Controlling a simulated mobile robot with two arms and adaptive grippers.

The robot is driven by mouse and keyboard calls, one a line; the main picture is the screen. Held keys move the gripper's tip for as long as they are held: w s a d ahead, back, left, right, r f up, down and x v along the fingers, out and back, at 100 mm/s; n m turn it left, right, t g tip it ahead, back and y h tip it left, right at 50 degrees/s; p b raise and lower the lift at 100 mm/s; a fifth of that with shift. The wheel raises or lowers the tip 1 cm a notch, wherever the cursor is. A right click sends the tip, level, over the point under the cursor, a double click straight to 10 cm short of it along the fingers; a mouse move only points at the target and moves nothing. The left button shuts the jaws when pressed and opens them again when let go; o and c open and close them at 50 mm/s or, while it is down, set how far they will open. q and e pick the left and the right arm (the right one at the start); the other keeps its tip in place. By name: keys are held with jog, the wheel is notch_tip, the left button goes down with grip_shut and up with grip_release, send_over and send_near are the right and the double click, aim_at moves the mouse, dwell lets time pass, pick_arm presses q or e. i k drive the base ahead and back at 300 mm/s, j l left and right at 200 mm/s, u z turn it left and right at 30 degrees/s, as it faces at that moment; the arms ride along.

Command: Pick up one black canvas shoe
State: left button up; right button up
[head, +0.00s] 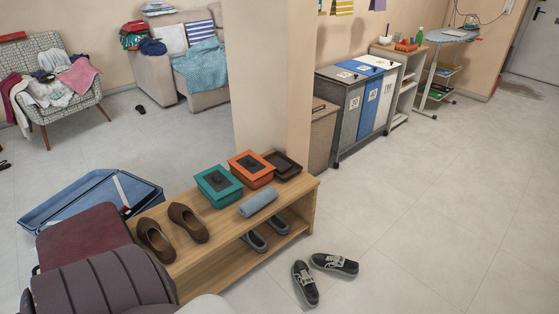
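Two black canvas shoes with pale laces lie on the floor in the head view, at the right end of the wooden shoe bench. One black canvas shoe (305,284) points toward the bottom of the picture. The other black canvas shoe (335,264) lies just behind and to its right, turned sideways. They are close together and nothing covers them. Neither of my grippers shows in the head view.
The wooden bench (205,268) carries brown shoes (188,222), a teal box (218,186), an orange box (251,169) and a rolled blue cloth (259,202). Grey shoes (254,241) sit on its lower shelf. An open blue suitcase (60,208) lies left. Floor to the right is clear.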

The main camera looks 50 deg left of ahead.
aim_at(302, 271)
jog(key=i+u, duration=0.45)
jog(key=i+l+u, duration=0.2)
jog(key=u, duration=0.25)
jog(key=i+l+u, duration=0.7)
jog(key=u, duration=0.15)
jog(key=i+l+u, duration=0.15)
jog(key=l+u, duration=0.3)
jog(key=i+l+u, duration=0.1)
jog(key=l+u, duration=0.35)
jog(key=l, duration=0.2)
